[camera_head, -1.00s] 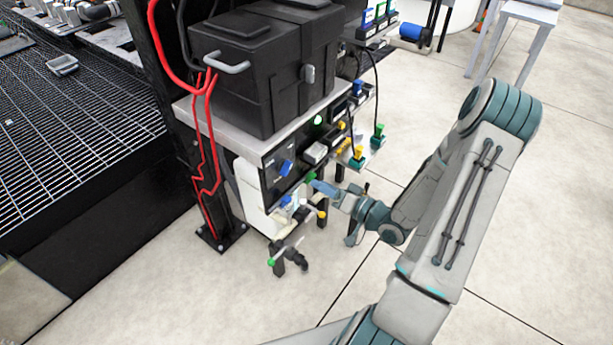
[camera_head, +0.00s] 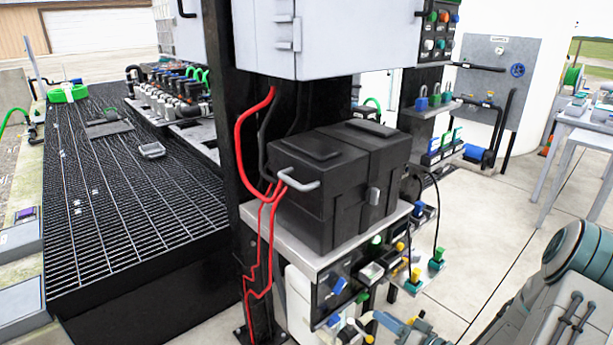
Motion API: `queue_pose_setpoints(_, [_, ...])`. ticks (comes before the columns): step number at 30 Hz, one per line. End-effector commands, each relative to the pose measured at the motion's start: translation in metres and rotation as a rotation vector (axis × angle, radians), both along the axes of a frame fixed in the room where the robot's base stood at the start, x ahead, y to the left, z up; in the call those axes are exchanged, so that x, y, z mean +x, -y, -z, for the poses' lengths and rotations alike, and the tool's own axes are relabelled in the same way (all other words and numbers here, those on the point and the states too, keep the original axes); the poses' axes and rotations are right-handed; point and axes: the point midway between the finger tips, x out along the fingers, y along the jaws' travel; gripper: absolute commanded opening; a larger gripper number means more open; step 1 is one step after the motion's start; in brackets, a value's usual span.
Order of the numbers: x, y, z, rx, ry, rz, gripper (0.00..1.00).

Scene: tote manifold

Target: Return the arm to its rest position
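My arm (camera_head: 575,300) shows at the lower right, grey with teal joint bands, and is cut by the right and bottom edges. My gripper (camera_head: 392,321) is only partly in view at the bottom edge, in front of the panel under the black box. It is small and cut off there, so I cannot tell whether its fingers are open or shut, or whether it touches anything.
A black box (camera_head: 335,185) with a grey handle stands on a grey shelf (camera_head: 262,228) beside a dark post with red cables. A grey cabinet (camera_head: 350,40) hangs above. A black grating (camera_head: 110,215) lies left. Clear floor (camera_head: 480,225) shows right of the shelf.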

Motion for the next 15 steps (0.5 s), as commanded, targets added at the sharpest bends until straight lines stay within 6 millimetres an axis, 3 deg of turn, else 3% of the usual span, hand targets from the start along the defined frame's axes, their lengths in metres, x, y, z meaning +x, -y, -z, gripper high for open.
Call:
queue_pose_setpoints(8, [0.031, 0.014, -0.036, -0.499, -0.191, 0.059, 0.35])
queue_pose_setpoints(15, [0.032, 0.032, -0.099, -0.839, -0.367, 0.163, 0.35])
